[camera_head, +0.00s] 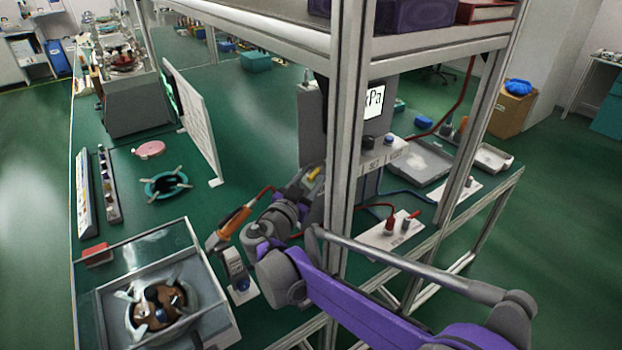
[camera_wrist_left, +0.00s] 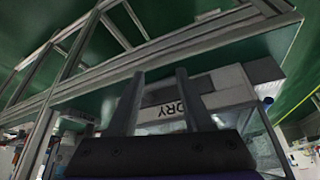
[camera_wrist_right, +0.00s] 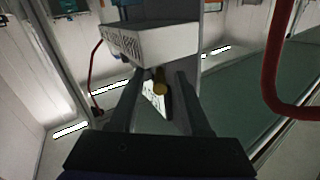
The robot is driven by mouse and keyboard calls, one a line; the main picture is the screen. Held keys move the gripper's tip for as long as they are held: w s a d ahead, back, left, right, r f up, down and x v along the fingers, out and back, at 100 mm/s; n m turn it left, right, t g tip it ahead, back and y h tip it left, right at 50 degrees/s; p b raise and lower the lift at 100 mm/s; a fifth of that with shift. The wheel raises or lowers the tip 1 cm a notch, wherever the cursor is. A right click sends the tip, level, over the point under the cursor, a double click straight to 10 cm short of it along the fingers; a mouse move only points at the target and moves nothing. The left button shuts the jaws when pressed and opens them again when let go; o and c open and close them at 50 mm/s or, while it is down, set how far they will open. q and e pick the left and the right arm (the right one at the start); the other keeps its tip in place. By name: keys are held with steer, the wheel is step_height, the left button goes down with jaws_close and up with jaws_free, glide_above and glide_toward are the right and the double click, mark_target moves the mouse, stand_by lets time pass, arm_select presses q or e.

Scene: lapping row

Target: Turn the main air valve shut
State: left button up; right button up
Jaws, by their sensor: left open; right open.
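A small yellow handle (camera_head: 313,174), which looks like a valve lever, shows beside the grey unit with the kPa display (camera_head: 374,103). My right gripper (camera_head: 303,187) is at this handle in the head view. Whether this is the main air valve is not readable. My left gripper (camera_wrist_left: 154,100) is open and empty in its wrist view, above a white labelled surface; the head view does not show it.
An aluminium frame post (camera_head: 346,150) stands in front of the unit. A plate with red fittings (camera_head: 391,240) lies to its right. An orange-handled tool (camera_head: 235,220) stands left of my right gripper. Red hoses (camera_wrist_right: 97,75) flank the right gripper.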

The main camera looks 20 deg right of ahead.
jaws_close()
steer(key=shift+d, duration=0.1)
steer(key=shift+s+d+r+n+t+y+p, duration=0.1)
steer(key=shift+s+d+n+t+y+p, duration=0.1)
steer(key=shift+n+t+y, duration=0.15)
steer(key=shift+s+d+r+n+t+y+p, duration=0.1)
steer(key=shift+n+t+y+p, duration=0.15)
steer(key=shift+y, duration=0.2)
steer(key=shift+d+f+n+t+y+p, duration=0.15)
steer(key=shift+n+t+y+p, duration=0.1)
steer(key=shift+n+t+y, duration=0.25)
steer(key=shift+d+n+t+y+p, duration=0.1)
steer(key=shift+n+t+y+p, duration=0.1)
steer(key=shift+n+y, duration=0.35)
jaws_free()
